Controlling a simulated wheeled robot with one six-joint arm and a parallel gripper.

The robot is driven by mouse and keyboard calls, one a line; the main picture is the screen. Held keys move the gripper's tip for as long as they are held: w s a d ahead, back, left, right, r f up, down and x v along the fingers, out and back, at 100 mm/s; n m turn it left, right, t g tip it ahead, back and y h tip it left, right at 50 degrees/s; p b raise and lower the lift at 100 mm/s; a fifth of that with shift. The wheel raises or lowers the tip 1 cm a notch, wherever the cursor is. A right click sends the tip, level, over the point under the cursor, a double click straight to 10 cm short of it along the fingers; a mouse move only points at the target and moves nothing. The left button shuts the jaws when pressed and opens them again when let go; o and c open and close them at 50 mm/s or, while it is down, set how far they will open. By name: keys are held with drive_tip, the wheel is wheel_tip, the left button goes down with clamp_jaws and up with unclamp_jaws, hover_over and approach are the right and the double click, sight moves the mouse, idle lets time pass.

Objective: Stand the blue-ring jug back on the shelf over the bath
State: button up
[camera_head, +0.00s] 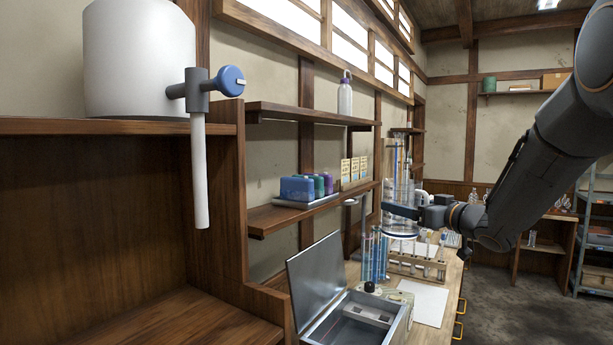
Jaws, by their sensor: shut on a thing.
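My gripper (408,210) is shut around a clear glass jug (401,227) and holds it upright in the air, with a bluish band near its base. The bath (345,322) is a metal box with its lid open, on the bench below and left of the jug. Two wooden wall shelves are above the bath: a lower shelf (262,221) and an upper shelf (290,112). The jug appears to the right of the lower shelf, apart from it. The gripper's fingers hide part of the jug's middle.
The lower shelf holds a blue box (296,189), small bottles and yellow packs (353,171); its near left end is bare. A bottle (345,96) stands on the upper shelf. Tall tubes (375,258) and a rack (417,264) stand behind the bath. A white tank (138,58) is at left.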

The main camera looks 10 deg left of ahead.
drive_tip(key=s+a+r+n+g+y, duration=0.2)
drive_tip(key=s+a+r+g, duration=0.1)
drive_tip(key=a, duration=0.6)
drive_tip(key=s+a+r+n+g+y+p, duration=0.1)
drive_tip(key=s+a+r+n+g+y, duration=0.1)
drive_tip(key=a, duration=0.7)
drive_tip(key=s+a+r+n+g+y, duration=0.2)
drive_tip(key=s+a+r+g, duration=0.1)
drive_tip(key=a, duration=0.5)
drive_tip(key=shift+t, duration=0.4)
drive_tip(key=shift+f+b+x, duration=0.4)
drive_tip(key=shift+b+x, duration=0.1)
drive_tip(key=shift+x, duration=1.55)
drive_tip(key=shift+f+b+x, duration=0.4)
drive_tip(key=shift+b+x, duration=0.15)
drive_tip(key=shift+x, duration=1.45)
drive_tip(key=shift+f+b+x, duration=0.4)
drive_tip(key=shift+b+x, duration=0.1)
drive_tip(key=shift+x, duration=1.55)
drive_tip(key=shift+f, duration=0.35)
drive_tip(key=o, duration=1.5)
drive_tip(key=shift+c, duration=0.2)
drive_tip(key=shift+d, duration=0.15)
drive_tip(key=shift+s+d, duration=0.3)
drive_tip(key=shift+d, duration=0.35)
